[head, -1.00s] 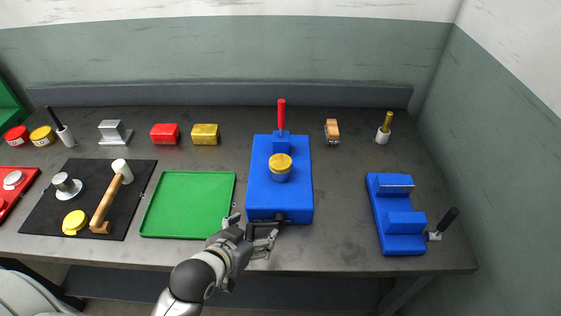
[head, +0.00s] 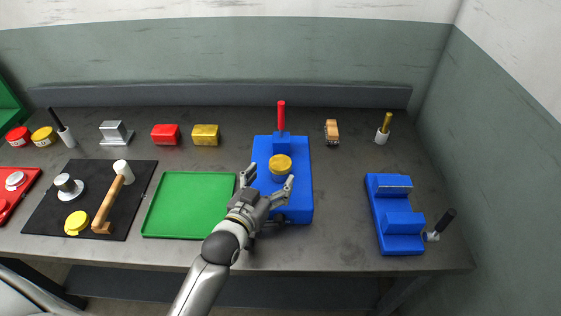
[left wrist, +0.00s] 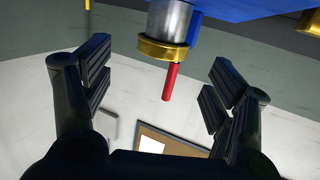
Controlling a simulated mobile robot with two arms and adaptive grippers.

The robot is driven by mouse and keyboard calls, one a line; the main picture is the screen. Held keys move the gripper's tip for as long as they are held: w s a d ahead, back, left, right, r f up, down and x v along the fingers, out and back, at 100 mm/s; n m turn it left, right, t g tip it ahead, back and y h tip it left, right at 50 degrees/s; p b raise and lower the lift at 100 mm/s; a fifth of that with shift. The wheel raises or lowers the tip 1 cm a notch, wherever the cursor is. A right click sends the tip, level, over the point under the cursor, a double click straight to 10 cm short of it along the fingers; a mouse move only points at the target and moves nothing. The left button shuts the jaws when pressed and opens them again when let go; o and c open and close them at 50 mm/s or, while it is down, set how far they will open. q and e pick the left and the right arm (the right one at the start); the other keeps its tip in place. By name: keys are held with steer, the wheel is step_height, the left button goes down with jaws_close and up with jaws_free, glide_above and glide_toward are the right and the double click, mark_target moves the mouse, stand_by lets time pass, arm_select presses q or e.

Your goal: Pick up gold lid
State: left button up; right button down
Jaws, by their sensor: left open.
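The gold lid (head: 280,163) is round and sits on top of a short round piece on the blue fixture (head: 295,215). My left gripper (head: 268,178) is open and empty, its two fingers spread just in front of the lid and pointing toward it. In the left wrist view the gold lid (left wrist: 163,50) caps a silver cylinder (left wrist: 170,20), which appears inverted. It lies roughly between the spread fingers (left wrist: 158,75), beyond their tips. I see no contact. My right gripper is not in view.
A red handle (head: 281,115) stands upright behind the lid. A green tray (head: 190,233) lies left of the fixture, and a second blue fixture (head: 402,245) with a black-handled lever stands at right. The table between the two fixtures is clear.

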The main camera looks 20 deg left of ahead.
mark_target(278, 165)
arm_select(q)
steer(key=shift+w+r+p, duration=0.1)
steer(key=shift+w+p, duration=0.2)
steer(key=shift+w, duration=0.2)
steer(key=w+p, duration=0.1)
steer(key=w, duration=0.2)
steer(key=shift+f, duration=0.2)
steer(key=shift+w+d+f, duration=0.1)
steer(key=shift+w+f, duration=0.05)
steer(key=shift+w, duration=0.5)
steer(key=shift+s, duration=0.1)
steer(key=c, duration=0.9)
